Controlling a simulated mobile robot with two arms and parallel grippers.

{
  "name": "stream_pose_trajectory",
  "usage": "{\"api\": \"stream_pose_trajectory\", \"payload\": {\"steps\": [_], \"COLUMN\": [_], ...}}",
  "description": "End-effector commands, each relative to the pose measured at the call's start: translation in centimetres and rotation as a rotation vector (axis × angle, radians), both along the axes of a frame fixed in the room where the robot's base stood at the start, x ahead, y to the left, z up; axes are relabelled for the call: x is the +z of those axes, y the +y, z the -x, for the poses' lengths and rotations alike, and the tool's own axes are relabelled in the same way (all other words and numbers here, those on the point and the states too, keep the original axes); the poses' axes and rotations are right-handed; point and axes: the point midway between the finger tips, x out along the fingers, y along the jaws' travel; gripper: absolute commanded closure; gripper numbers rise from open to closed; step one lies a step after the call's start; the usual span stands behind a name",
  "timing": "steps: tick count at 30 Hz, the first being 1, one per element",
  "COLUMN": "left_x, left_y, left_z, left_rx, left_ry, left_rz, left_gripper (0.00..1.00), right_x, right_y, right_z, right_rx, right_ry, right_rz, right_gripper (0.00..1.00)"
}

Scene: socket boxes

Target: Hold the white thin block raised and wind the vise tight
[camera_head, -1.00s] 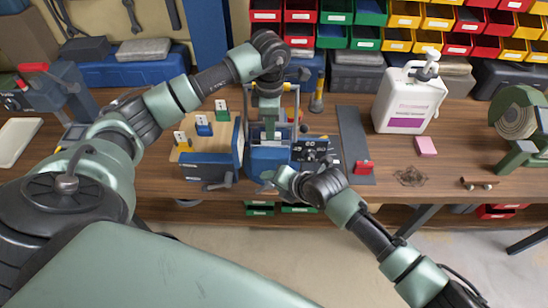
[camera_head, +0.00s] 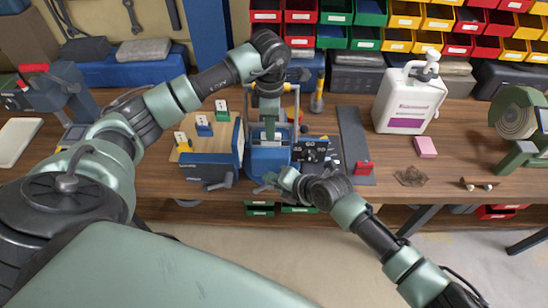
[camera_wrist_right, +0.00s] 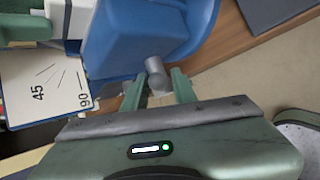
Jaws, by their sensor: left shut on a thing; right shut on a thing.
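The blue vise (camera_head: 268,163) stands at the front edge of the bench. My left gripper (camera_head: 269,132) points down over its jaws and is shut. The white thin block is hard to make out there; a pale upright piece (camera_wrist_right: 60,15) beside a green finger in the right wrist view may be it. My right gripper (camera_head: 276,180) is low at the vise's front. In the right wrist view my right gripper (camera_wrist_right: 157,88) has its fingers on either side of the vise's grey handle (camera_wrist_right: 154,70) and is shut on it. The finger contact is partly hidden.
A white jug (camera_head: 408,100) and pink pad (camera_head: 425,147) are farther right.

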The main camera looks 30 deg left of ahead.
Motion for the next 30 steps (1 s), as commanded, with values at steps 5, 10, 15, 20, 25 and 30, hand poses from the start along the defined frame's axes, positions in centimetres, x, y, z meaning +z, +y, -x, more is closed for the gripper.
{"api": "stream_pose_trajectory", "payload": {"steps": [5,10,15,20,25,30], "left_x": [0.03,0.02,0.02,0.01,0.01,0.0], "left_y": [0.03,0.03,0.04,0.04,0.05,0.05], "left_z": [-0.04,-0.04,-0.03,-0.03,-0.03,-0.03], "left_rx": [0.001,0.001,0.001,0.001,0.001,0.001], "left_ry": [-0.001,-0.002,-0.001,-0.001,-0.001,-0.001], "left_rz": [-0.001,-0.001,-0.001,-0.001,-0.001,-0.001], "left_gripper": [1.0,1.0,1.0,1.0,1.0,1.0], "right_x": [-0.61,-0.8,-0.86,-0.86,-0.89,-0.82], "right_y": [-0.37,-0.43,-0.51,-0.54,-0.56,-0.53], "right_z": [0.05,0.02,-0.01,-0.07,-0.06,-0.09], "right_rx": [-0.005,-0.007,-0.006,-0.006,-0.007,-0.007], "right_ry": [0.072,0.123,0.148,0.151,0.151,0.15], "right_rz": [-0.091,-0.17,-0.218,-0.229,-0.227,-0.228], "right_gripper": [1.0,1.0,1.0,1.0,1.0,0.53]}}
